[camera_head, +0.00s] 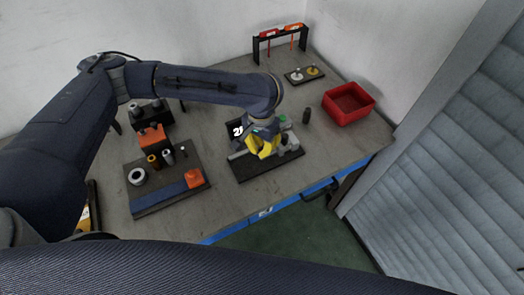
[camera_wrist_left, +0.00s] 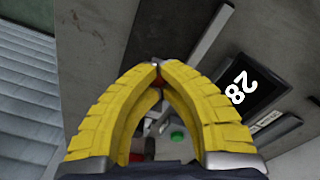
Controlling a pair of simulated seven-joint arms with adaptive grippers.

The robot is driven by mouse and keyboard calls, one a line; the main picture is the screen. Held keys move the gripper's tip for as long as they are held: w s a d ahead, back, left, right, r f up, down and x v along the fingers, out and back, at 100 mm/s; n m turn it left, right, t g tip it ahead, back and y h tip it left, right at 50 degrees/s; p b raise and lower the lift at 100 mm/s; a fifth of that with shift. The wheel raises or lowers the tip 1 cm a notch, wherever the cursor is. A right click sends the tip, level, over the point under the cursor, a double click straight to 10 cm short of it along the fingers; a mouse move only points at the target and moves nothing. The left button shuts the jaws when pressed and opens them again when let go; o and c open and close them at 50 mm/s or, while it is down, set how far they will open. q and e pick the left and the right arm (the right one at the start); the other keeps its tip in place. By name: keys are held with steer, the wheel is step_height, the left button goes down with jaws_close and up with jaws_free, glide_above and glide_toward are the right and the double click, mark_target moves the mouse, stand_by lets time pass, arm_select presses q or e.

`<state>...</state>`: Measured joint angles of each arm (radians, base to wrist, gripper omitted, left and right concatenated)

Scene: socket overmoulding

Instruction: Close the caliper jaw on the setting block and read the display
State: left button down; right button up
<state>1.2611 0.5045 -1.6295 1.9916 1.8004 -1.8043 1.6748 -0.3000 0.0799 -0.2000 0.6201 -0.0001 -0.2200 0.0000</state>
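The caliper (camera_head: 238,155) is a grey device lying on a black mat (camera_head: 262,171) near the middle of the bench. Its black display (camera_wrist_left: 262,92) reads "28" in white in the left wrist view; in the head view the display (camera_head: 237,130) is partly covered. My left gripper (camera_head: 263,152), with yellow fingers, is down over the caliper. A green round part (camera_wrist_left: 177,135) shows between the fingers. The setting block and jaw contact are hidden or not distinguishable. My right gripper is out of view.
A red bin (camera_head: 348,104) stands at the right. A small dark cylinder (camera_head: 306,116) stands beside the mat. A black rack (camera_head: 281,40) with red and orange tools is at the back. A parts tray (camera_head: 166,190) lies at the left. A small plate (camera_head: 305,75) holds two pieces.

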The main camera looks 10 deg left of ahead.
arm_select(q)
steer(key=shift+r, duration=4)
